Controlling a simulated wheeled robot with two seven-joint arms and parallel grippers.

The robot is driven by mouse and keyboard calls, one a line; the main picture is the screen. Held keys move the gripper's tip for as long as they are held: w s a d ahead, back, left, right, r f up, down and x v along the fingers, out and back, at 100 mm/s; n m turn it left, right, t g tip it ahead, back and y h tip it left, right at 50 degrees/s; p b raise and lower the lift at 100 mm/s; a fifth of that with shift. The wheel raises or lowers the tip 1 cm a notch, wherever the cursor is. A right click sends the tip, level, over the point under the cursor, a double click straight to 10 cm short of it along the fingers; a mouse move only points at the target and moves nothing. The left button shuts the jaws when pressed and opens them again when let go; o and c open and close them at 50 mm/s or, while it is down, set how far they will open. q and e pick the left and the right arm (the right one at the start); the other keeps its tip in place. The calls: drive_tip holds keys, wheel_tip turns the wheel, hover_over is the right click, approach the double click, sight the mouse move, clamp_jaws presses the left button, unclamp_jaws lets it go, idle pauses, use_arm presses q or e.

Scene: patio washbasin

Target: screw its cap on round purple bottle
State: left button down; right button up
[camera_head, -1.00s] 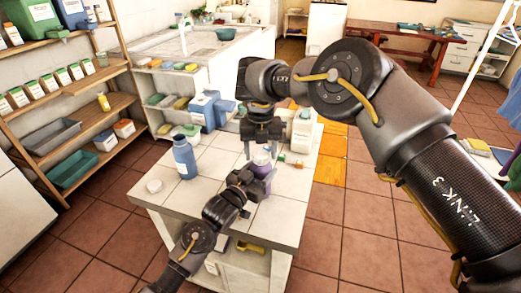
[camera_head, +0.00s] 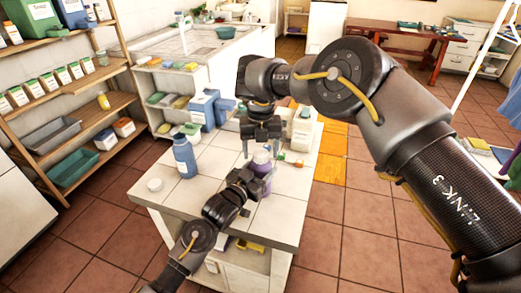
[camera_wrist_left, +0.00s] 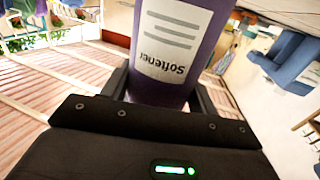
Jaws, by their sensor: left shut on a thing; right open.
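The round purple bottle (camera_head: 265,170) stands upright near the middle of the white tiled worktop. In the left wrist view the bottle (camera_wrist_left: 175,50) shows a white label reading "Softener", and its top is out of frame. My left gripper (camera_head: 254,184) is shut on its body from the front left. My right gripper (camera_head: 261,150) points down over the bottle's top, open, with a finger on either side. A pale part shows at the bottle's top between these fingers. I cannot tell whether it is the cap or the bottle's neck.
A white jug (camera_head: 302,132) stands behind right, near small orange and green pieces. The front of the top is clear.

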wheel_tip(320, 180, up, 8)
drive_tip(key=shift+f, duration=0.25)
use_arm(q)
drive_tip(key=shift+c, duration=1.6)
unclamp_jaws()
drive_tip(key=b+v, duration=0.1)
drive_tip(key=v, duration=0.9)
drive_tip(key=shift+s+a, duration=0.2)
drive_tip(key=shift+s, duration=0.15)
use_arm(e)
drive_tip(key=shift+f, duration=0.55)
use_arm(q)
drive_tip(key=shift+f, duration=0.1)
